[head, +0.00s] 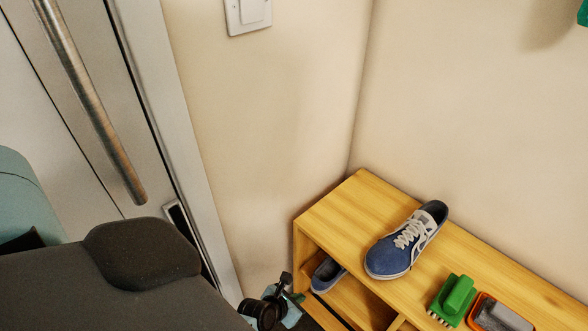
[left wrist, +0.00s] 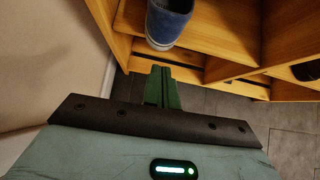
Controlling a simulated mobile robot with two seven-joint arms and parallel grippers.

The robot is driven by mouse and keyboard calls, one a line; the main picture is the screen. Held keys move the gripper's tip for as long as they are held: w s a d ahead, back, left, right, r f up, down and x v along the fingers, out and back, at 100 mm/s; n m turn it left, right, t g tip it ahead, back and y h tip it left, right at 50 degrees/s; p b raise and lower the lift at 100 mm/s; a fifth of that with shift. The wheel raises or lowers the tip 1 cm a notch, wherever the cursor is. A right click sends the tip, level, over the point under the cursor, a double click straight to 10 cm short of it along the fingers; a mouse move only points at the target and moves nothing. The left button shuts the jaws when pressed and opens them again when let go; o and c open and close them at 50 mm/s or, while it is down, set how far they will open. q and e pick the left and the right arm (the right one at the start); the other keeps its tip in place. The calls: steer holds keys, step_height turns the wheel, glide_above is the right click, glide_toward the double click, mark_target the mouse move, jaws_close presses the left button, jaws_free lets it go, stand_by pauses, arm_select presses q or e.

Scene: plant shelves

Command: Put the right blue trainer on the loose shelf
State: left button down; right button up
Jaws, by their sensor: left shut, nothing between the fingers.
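One blue trainer (head: 400,243) with white laces rests upright on top of the wooden shelf unit (head: 335,208), toe toward the near edge. A second blue shoe (head: 326,273) sits in the compartment below, partly hidden by the top board; its blue end shows in the left wrist view (left wrist: 166,24). I cannot tell which is the right trainer, or which board is the loose shelf. My left gripper (left wrist: 161,72) is shut and empty, just outside that compartment and apart from the shoe. My left wrist shows at the bottom of the head view. My right gripper is out of view.
A green brush (head: 455,296) and an orange-rimmed grey item (head: 499,315) lie on the top board, right of the trainer. The top board's far left end is bare. A door with a metal handle (head: 95,105) stands left; walls close in behind the unit.

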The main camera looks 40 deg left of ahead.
mark_target(318, 280)
arm_select(q)
steer(key=w+b, duration=0.1)
steer(key=w, duration=0.1)
steer(key=w+f+b, duration=0.1)
steer(key=w, duration=0.1)
steer(key=shift+d, duration=0.15)
steer(key=shift+w+r, duration=0.2)
steer(key=shift+w, duration=0.2)
steer(key=shift+w, duration=0.15)
steer(key=w, duration=0.2)
steer(key=shift+w, duration=0.4)
steer(key=shift+w+d, duration=0.2)
steer(key=shift+w, duration=0.2)
steer(key=shift+s, duration=0.1)
